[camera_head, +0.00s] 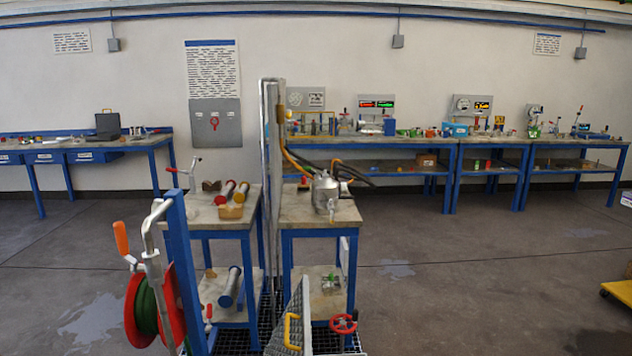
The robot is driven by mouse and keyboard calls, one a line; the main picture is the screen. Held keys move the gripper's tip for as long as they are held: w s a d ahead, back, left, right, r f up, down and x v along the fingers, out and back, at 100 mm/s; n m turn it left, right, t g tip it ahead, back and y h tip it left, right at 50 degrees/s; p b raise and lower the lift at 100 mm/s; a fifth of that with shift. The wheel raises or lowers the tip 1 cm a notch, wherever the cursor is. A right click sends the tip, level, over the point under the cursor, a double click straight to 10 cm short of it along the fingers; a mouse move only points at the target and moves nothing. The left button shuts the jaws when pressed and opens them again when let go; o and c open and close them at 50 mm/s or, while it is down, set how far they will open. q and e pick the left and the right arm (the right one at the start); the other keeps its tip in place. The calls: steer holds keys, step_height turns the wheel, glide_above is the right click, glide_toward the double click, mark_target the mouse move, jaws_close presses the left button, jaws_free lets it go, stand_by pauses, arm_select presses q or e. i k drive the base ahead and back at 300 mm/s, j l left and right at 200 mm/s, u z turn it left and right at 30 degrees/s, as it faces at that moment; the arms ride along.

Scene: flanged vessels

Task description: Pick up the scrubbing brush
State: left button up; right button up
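I cannot make out the scrubbing brush with certainty. Small brown wooden pieces (231,211) lie on the near left table (202,219), beside cylinders with red and yellow ends (241,192); they are too small to tell whether one is a brush. A metal flanged vessel (325,192) stands on the near right table (347,215). Neither of my grippers shows in the head view.
A red hose reel (134,308) with green hose stands at the near left, beside a blue post (184,275). Pipes rise between the two near tables. Long blue benches (450,142) line the back wall. The floor (470,270) at right is mostly clear; a yellow cart (617,291) is at the edge.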

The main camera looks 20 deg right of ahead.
mark_target(303, 184)
steer(key=i+l+z, duration=0.1)
steer(key=l+z, duration=0.25)
steer(key=i+l+z, duration=0.15)
steer(key=l+z, duration=0.25)
steer(key=i+l+z, duration=0.2)
steer(key=l+z, duration=0.15)
steer(key=l, duration=0.15)
steer(key=i+l+z, duration=0.9)
steer(key=i+l, duration=0.05)
